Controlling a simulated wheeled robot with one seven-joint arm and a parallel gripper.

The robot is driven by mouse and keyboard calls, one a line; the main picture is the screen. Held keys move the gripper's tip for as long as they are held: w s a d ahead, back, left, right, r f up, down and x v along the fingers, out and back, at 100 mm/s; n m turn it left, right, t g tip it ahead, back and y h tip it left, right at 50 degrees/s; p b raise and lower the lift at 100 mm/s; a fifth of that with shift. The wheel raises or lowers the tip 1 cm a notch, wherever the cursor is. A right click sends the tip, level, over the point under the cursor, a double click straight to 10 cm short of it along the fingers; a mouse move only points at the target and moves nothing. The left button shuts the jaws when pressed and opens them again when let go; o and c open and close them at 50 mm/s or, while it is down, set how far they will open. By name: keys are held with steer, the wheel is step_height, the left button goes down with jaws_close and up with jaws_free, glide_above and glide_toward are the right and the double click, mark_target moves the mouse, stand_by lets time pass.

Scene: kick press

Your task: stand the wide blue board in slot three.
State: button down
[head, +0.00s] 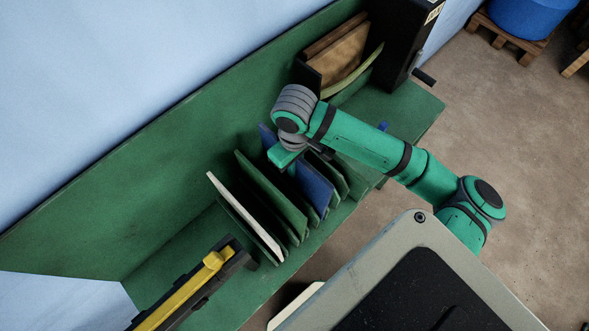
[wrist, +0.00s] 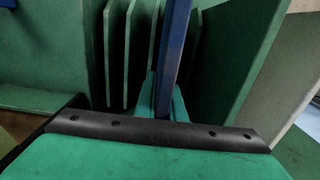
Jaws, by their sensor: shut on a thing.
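The blue board (head: 315,188) stands upright among the green dividers of a rack on the green bench, seen partly behind my gripper (head: 290,160). In the wrist view the blue board (wrist: 173,45) rises edge-on between the two teal fingers of my gripper (wrist: 163,98), which are shut on it. Green dividers (wrist: 150,45) stand close to its left, and a larger green panel (wrist: 240,50) is to its right. The board's lower edge is hidden, so I cannot tell which slot it is over or whether it is seated.
A pale board (head: 245,215) and a tall green board (head: 270,195) stand left of the blue one. A yellow bar (head: 190,285) in a dark holder lies at the lower left. Brown boards (head: 340,55) and a black post (head: 400,40) stand at the back. Bare floor lies right.

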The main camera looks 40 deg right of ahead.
steer(key=shift+f, duration=1.6)
steer(key=c, duration=1.8)
jaws_free()
steer(key=shift+s, duration=0.1)
steer(key=shift+c, duration=0.2)
step_height(320, 180, up, 12)
steer(key=shift+r, duration=0.15)
